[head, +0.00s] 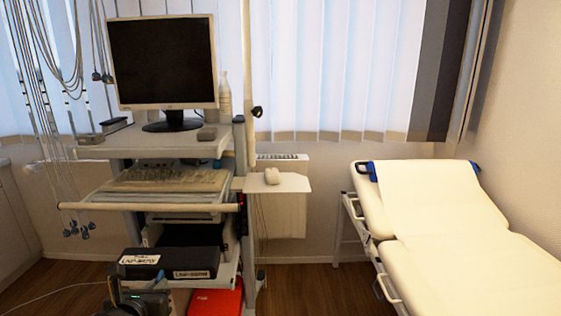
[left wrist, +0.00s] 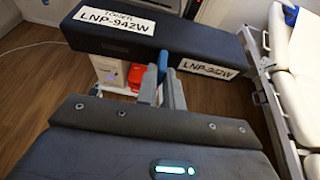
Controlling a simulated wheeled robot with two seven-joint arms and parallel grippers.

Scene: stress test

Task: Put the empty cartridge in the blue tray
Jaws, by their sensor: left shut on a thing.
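A long black cartridge (head: 190,262) with white labels reading "LNP-942W" is held in my left gripper (head: 158,279). In the head view it hangs in front of the lower part of the equipment cart. In the left wrist view the cartridge (left wrist: 190,48) lies crosswise at the fingertips, and the left gripper (left wrist: 162,70) is shut on it near its middle. A small blue patch shows by the fingertips there; I cannot tell what it belongs to. I see no clear blue tray in either view. My right gripper is not in view.
An equipment cart (head: 160,152) with a monitor (head: 163,62) and keyboard (head: 165,180) stands behind the cartridge. A red object (head: 215,301) is low on it. Cables (head: 50,100) hang at left. A cream couch (head: 440,215) stands at right. Wooden floor shows between.

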